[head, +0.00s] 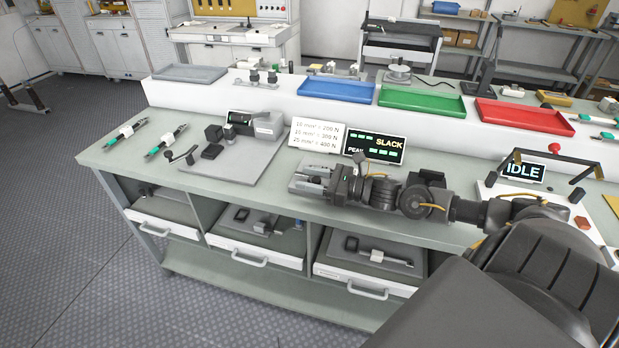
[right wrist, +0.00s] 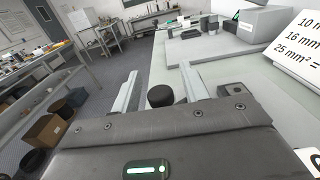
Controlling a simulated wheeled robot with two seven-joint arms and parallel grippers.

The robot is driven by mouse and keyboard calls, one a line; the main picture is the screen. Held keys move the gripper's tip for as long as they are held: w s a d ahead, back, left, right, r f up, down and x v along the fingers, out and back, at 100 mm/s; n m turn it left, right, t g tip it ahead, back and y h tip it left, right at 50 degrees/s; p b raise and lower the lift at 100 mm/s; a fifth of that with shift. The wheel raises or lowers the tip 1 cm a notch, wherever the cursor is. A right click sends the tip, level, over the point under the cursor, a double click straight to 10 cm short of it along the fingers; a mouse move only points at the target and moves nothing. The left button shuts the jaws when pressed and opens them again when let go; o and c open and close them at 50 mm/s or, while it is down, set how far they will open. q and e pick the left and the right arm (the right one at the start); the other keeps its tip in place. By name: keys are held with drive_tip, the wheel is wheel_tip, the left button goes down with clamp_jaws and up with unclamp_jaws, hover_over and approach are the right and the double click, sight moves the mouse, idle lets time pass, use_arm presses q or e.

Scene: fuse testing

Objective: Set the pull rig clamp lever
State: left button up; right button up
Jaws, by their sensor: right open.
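The pull rig (head: 268,124) sits on a grey base plate (head: 218,166) on the bench, left of centre in the head view. A lever with a dark knob (head: 191,155) stands at the plate's left side. My right gripper (head: 298,179) is right of the plate, fingers pointing left, open and apart from the lever. In the right wrist view its fingers (right wrist: 162,83) are spread, with the plate (right wrist: 222,44) beyond them. A dark round knob (right wrist: 160,96) shows between the finger bases; I cannot tell what it belongs to. My left gripper is not in view.
A white card (head: 316,135) with force values and a display reading SLACK (head: 375,147) stand behind the gripper. Two cables with green ends (head: 125,133) lie at the left. Blue (head: 337,89), green (head: 421,102) and red (head: 522,116) trays line the raised shelf.

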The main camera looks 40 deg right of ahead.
drive_tip(key=shift+w+a, duration=0.1)
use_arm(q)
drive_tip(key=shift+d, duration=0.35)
use_arm(e)
drive_tip(key=shift+c, duration=0.2)
